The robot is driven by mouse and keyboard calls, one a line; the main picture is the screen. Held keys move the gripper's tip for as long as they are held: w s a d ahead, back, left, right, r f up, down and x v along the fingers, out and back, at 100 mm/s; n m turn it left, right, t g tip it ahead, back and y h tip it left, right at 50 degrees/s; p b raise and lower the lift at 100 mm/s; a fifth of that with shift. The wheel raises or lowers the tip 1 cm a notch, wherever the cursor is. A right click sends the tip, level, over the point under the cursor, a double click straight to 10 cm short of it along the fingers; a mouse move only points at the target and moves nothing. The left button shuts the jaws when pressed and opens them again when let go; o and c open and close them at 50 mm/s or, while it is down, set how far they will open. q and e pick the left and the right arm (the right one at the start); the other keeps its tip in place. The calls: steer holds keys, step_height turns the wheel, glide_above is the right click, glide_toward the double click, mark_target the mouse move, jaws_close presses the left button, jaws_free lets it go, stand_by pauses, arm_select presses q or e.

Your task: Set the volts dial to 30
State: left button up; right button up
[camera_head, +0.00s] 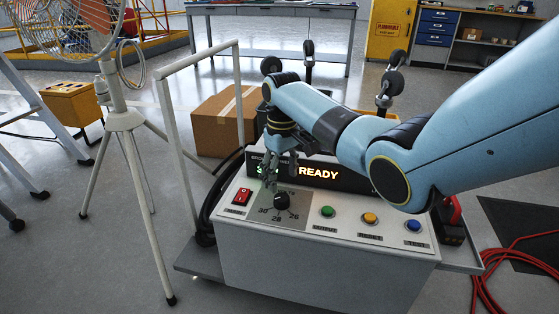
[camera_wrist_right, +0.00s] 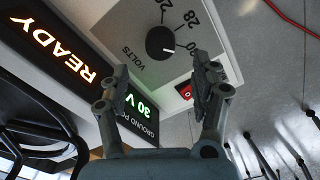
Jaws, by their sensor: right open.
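The volts dial (camera_head: 281,201) is a black round knob on the grey front panel of the ground power unit (camera_head: 310,262), with 30, 28 and 26 marked around it. In the right wrist view the dial (camera_wrist_right: 160,42) has a white pointer mark turned toward the 30. The lit display (camera_head: 318,173) says READY, and its green readout (camera_wrist_right: 141,106) shows 30 V in the wrist view. My right gripper (camera_head: 281,180) is open and empty, just above and behind the dial, apart from it. The wrist view shows its spread fingers (camera_wrist_right: 161,78) short of the knob. My left gripper is out of view.
A red switch (camera_head: 243,196) sits left of the dial. Green (camera_head: 327,211), yellow (camera_head: 370,218) and blue (camera_head: 412,225) buttons sit to its right. A pale frame handle (camera_head: 167,120) and a tripod fan (camera_head: 125,122) stand left. A cardboard box (camera_head: 212,122) is behind.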

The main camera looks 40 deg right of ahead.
mark_target(281, 196)
step_height(281, 196, up, 5)
steer(key=shift+r, duration=0.2)
